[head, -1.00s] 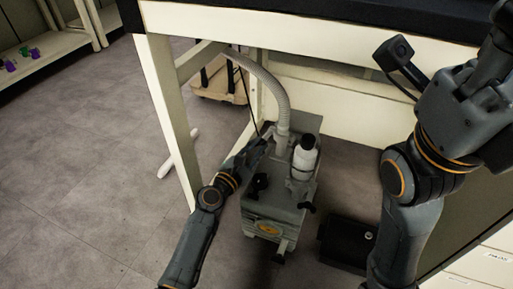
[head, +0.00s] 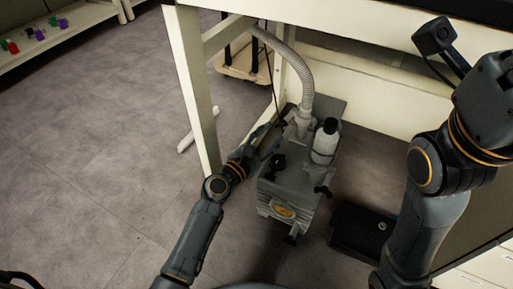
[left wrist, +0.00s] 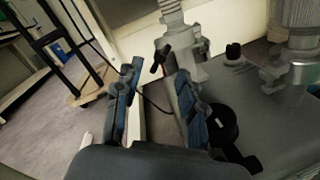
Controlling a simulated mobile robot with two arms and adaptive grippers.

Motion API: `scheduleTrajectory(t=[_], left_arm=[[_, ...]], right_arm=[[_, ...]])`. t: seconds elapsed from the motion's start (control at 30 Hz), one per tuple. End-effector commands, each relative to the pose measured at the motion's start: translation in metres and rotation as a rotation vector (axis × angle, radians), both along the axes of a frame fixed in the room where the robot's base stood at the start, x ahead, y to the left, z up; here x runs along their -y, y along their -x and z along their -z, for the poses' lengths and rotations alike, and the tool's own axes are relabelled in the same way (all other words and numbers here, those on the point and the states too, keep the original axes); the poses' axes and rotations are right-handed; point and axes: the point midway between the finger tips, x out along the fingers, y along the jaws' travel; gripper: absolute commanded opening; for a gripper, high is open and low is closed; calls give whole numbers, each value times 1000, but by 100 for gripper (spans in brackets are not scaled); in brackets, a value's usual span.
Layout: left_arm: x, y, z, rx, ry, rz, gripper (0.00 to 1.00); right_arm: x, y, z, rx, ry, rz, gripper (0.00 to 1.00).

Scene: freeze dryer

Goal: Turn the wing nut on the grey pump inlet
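The grey pump (head: 286,190) stands on the floor under the bench. Its inlet (head: 299,122) is a grey fitting at the back, joined to a ribbed grey hose (head: 306,78). In the left wrist view the inlet (left wrist: 183,48) rises beyond the fingers, with a small dark wing-like part (left wrist: 160,56) on its left side, likely the wing nut. My left gripper (head: 268,138) is left of the inlet. In the left wrist view its two blue-grey fingers (left wrist: 158,92) are apart with nothing between them; the right finger overlaps the inlet's lower part. My right gripper is out of view.
A white bottle with a black cap (head: 325,142) and a black knob (head: 277,162) sit on the pump. A bench leg (head: 196,90) stands left of my left gripper. A black box (head: 362,234) lies right of the pump. Open floor lies left.

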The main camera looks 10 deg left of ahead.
Motion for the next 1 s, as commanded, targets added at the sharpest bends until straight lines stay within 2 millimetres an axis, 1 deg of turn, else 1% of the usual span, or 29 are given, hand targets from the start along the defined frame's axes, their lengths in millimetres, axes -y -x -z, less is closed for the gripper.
scheduleTrajectory(t=[0.03,0.2,0.3,0.4,0.53,0.83,0.93,1.0], left_arm=[[-7,12,2,-3,-3,0,40],[-23,43,1,-2,-2,0,40],[-30,56,1,-1,-2,0,40],[-34,64,0,-1,-2,0,40],[-37,69,0,0,-1,0,40],[-37,69,0,2,-7,-1,40],[-38,66,3,18,-78,-12,40],[-41,62,8,48,-193,-31,40]], right_arm=[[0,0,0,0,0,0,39],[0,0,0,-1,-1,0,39],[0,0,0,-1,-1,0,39],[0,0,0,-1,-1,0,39],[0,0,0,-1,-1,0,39],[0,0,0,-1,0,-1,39],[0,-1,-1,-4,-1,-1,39],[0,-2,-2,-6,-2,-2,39]])
